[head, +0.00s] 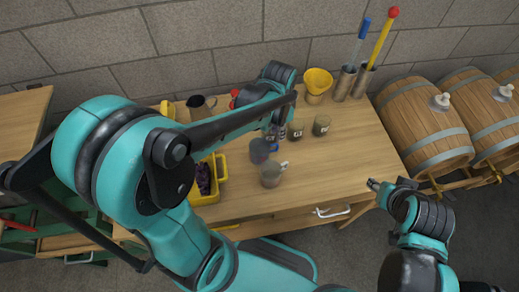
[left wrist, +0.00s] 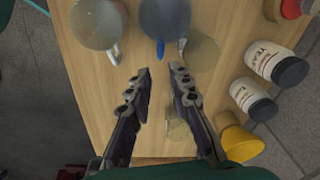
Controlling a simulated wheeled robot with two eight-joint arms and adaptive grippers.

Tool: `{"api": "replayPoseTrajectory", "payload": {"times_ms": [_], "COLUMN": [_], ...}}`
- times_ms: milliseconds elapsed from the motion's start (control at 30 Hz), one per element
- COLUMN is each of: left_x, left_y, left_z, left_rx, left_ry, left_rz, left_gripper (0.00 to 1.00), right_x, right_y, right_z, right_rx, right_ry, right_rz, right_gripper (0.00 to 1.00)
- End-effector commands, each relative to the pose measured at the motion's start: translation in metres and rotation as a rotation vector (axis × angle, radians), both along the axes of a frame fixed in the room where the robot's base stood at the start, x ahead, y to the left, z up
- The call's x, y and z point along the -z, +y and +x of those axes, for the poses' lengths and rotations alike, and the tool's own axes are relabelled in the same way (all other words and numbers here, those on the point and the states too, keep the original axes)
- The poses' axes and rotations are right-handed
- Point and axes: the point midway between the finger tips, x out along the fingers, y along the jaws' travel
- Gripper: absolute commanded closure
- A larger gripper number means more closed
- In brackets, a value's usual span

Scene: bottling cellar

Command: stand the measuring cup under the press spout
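A clear grey cup with a pale handle (head: 271,175), which looks like the measuring cup, stands near the table's front; it also shows in the left wrist view (left wrist: 95,22). A similar blue-grey vessel (left wrist: 165,18) stands beside it, also in the head view (head: 259,151). My left gripper (left wrist: 161,74) is open, its fingers pointing toward the two vessels, with nothing gripped. In the head view my left arm hides much of the table, and I cannot make out the press or its spout. My right gripper (head: 373,184) is off the table's right edge; its opening is unclear.
Two labelled jars (left wrist: 277,63) (left wrist: 252,98) and a yellow bucket (head: 317,84) stand toward the back. A yellow crate (head: 222,178) holds dark fruit at the left. Tall brush holders (head: 345,82) stand behind. Barrels (head: 425,125) lie at right. The table's right part is clear.

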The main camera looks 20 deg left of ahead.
Motion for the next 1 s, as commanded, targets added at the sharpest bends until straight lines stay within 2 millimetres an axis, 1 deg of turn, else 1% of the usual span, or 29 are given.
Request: {"api": "replayPoseTrajectory", "payload": {"times_ms": [33,100,233,433,567,667,833,900,1000], "left_x": [0.012,0.022,0.034,0.057,0.067,0.08,0.107,0.112,0.112], "left_y": [-0.003,-0.005,-0.007,-0.007,-0.007,-0.007,-0.007,-0.007,-0.007], "left_z": [0.006,0.011,0.014,0.013,0.012,0.01,0.008,0.008,0.008], "left_rx": [0.034,0.072,0.11,0.116,0.115,0.114,0.114,0.113,0.113], "left_ry": [0.027,0.058,0.087,0.092,0.091,0.091,0.091,0.09,0.09], "left_rz": [0.004,0.008,0.01,0.011,0.011,0.011,0.011,0.012,0.012], "left_gripper": [0.8,0.8,0.8,0.8,0.8,0.8,0.8,0.8,0.8], "right_x": [0.003,0.004,0.005,0.014,0.018,0.025,0.038,0.039,0.038], "right_y": [0.0,0.0,0.0,0.0,0.0,0.0,0.0,0.0,0.0], "right_z": [0.0,0.0,0.0,0.0,0.0,0.0,0.0,0.0,0.0], "right_rx": [0.0,0.0,0.0,0.0,0.0,0.0,0.0,0.0,0.0], "right_ry": [0.0,0.0,0.0,0.0,0.0,0.0,0.0,0.0,0.0], "right_rz": [0.0,0.0,0.0,0.0,0.0,0.0,0.0,0.0,0.0], "right_gripper": [0.6,0.6,0.6,0.6,0.6,0.6,0.6,0.6,0.6]}}
